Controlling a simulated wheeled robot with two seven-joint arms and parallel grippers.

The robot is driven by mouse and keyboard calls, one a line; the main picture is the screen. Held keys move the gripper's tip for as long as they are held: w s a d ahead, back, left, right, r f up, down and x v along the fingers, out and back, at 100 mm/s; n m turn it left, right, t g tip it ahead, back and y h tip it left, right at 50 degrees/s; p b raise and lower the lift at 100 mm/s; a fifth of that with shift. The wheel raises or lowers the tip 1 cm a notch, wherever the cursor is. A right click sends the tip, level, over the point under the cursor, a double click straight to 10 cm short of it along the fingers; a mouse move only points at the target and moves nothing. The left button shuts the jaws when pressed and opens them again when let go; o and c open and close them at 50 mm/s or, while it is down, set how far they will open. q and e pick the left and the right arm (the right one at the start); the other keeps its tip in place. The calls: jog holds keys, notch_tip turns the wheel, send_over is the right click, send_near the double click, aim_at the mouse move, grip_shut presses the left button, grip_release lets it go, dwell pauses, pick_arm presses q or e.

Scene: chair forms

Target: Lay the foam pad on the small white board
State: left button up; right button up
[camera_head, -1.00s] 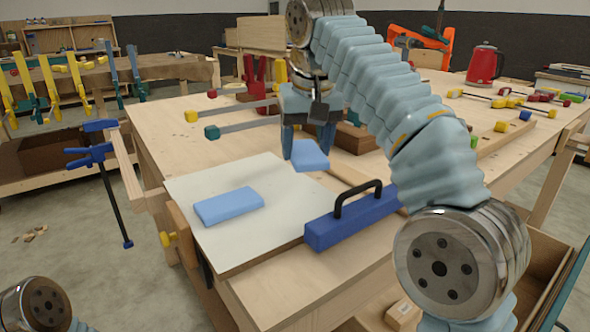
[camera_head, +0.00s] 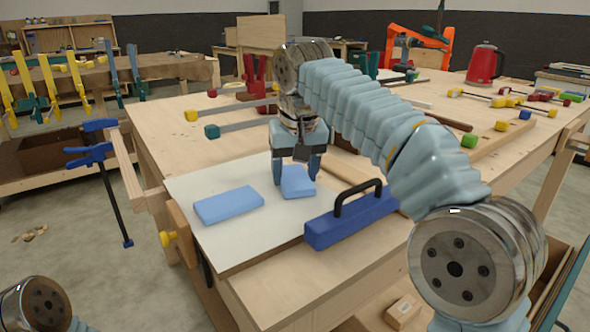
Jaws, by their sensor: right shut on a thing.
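The white board (camera_head: 268,231) lies flat on the near left part of the wooden workbench. A light blue foam pad (camera_head: 229,204) lies on the board's left half. A second light blue foam pad (camera_head: 298,188) is between the fingers of my right gripper (camera_head: 296,176), over the board's far right part. The gripper points down and is shut on this pad. I cannot tell whether the held pad touches the board. My left gripper is out of view; only a joint of my left arm shows at the bottom left.
A dark blue block with a black handle (camera_head: 348,222) stands at the board's right edge, close to the held pad. Clamps with green (camera_head: 212,131) and yellow ends lie behind the board. A red kettle (camera_head: 484,66) stands far right. The board's front part is clear.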

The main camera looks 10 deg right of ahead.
aim_at(298, 183)
jog(key=o, duration=1.1)
jog(key=shift+v, duration=3.85)
